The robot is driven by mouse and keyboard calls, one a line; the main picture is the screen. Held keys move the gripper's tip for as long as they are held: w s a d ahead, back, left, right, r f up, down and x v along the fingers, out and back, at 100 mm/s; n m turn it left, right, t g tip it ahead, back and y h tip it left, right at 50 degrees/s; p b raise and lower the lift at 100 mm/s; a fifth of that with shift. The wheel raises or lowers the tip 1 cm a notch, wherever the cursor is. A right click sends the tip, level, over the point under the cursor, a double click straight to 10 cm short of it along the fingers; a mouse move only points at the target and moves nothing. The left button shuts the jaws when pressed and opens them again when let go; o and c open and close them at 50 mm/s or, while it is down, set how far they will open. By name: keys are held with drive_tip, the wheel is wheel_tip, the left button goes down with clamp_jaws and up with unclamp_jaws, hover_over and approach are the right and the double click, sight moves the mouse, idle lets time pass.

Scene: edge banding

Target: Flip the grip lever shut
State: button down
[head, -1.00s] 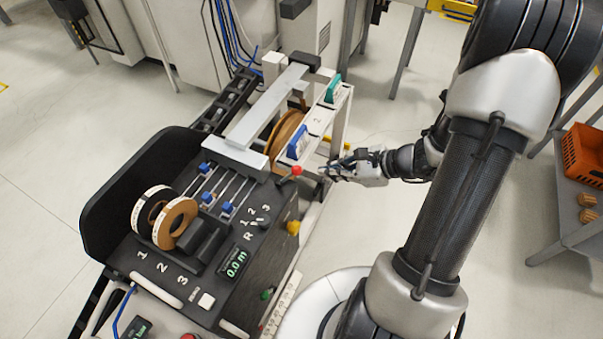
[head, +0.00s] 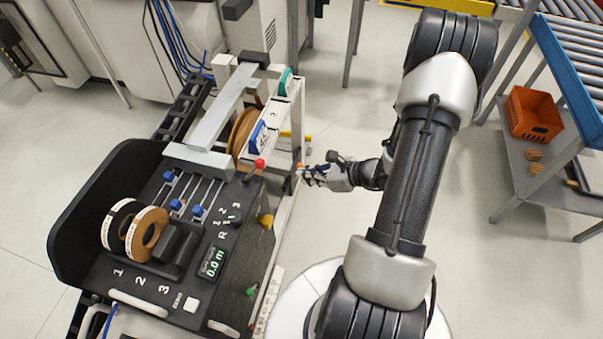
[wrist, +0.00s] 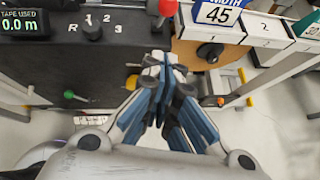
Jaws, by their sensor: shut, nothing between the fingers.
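The edge-banding machine (head: 225,240) has a lever with a red ball knob (head: 260,163) on its right side; this knob also shows at the top of the wrist view (wrist: 162,8). A yellow knob (head: 266,220) and a green knob (head: 250,292) sit on the same side. No label marks which is the grip lever. My gripper (head: 303,172) is shut and empty, just right of the machine's side. In the wrist view its closed fingertips (wrist: 158,62) point at the machine's edge, below the red ball. Contact cannot be told.
Tape rolls (head: 150,235) stand on the machine's top, and a large brown reel (head: 243,132) sits behind. A black knob (wrist: 210,52) is right of my fingertips. A shelf with an orange crate (head: 533,113) stands at right. Open floor lies between.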

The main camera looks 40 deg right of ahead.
drive_tip(key=w+a+f+b, duration=0.1)
drive_tip(key=w+a+f, duration=0.2)
drive_tip(key=w, duration=0.6)
drive_tip(key=shift+a+f+b, duration=0.25)
drive_tip(key=shift+a+b, duration=0.1)
drive_tip(key=shift+a, duration=0.6)
drive_tip(key=shift+w, duration=0.1)
